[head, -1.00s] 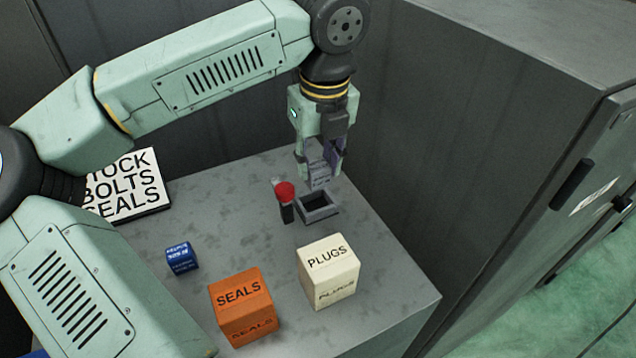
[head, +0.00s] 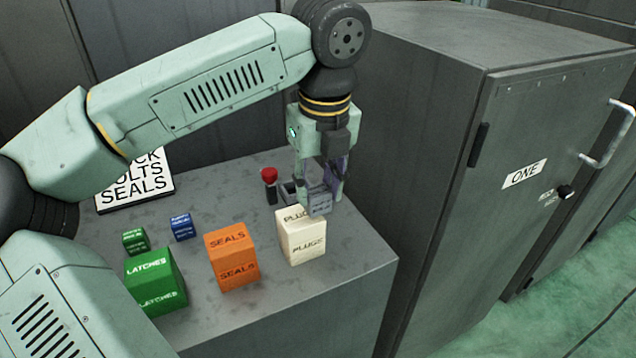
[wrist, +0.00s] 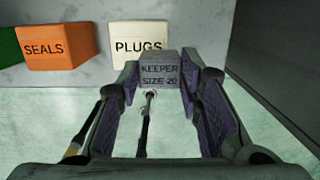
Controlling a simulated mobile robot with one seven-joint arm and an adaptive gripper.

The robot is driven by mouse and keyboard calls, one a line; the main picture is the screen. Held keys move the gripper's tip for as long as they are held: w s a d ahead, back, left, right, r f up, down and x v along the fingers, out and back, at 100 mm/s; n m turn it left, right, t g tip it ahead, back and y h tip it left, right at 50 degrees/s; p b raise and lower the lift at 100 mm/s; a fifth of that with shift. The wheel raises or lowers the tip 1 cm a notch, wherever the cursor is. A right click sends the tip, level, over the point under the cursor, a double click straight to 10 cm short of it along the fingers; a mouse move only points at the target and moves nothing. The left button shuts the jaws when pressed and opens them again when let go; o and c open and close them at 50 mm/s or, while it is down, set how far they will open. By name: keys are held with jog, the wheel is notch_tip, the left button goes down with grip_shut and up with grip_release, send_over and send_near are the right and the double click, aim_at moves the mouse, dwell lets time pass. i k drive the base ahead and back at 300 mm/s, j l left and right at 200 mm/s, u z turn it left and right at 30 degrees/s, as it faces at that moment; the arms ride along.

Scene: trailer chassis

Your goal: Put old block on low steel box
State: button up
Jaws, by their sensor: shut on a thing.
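My gripper (head: 322,190) is shut on a small grey block (head: 320,206). In the wrist view the block (wrist: 160,68) sits between the fingertips and reads "KEEPER SIZE 20". In the head view it overlaps the top right of the white PLUGS block (head: 304,247); whether they touch I cannot tell. A grey steel cabinet top (head: 215,300) carries the blocks, and a taller steel cabinet (head: 440,110) marked ONE stands to its right. A small dark open tray (head: 286,190) is partly hidden behind my gripper.
An orange SEALS block (head: 232,260), a green LATCHES block (head: 156,282), a small green block (head: 135,241) and a small blue block (head: 181,227) stand left of PLUGS. A red-topped piece (head: 269,184) is beside the tray.

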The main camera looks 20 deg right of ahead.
aim_at(109, 261)
jog(key=k, duration=0.95)
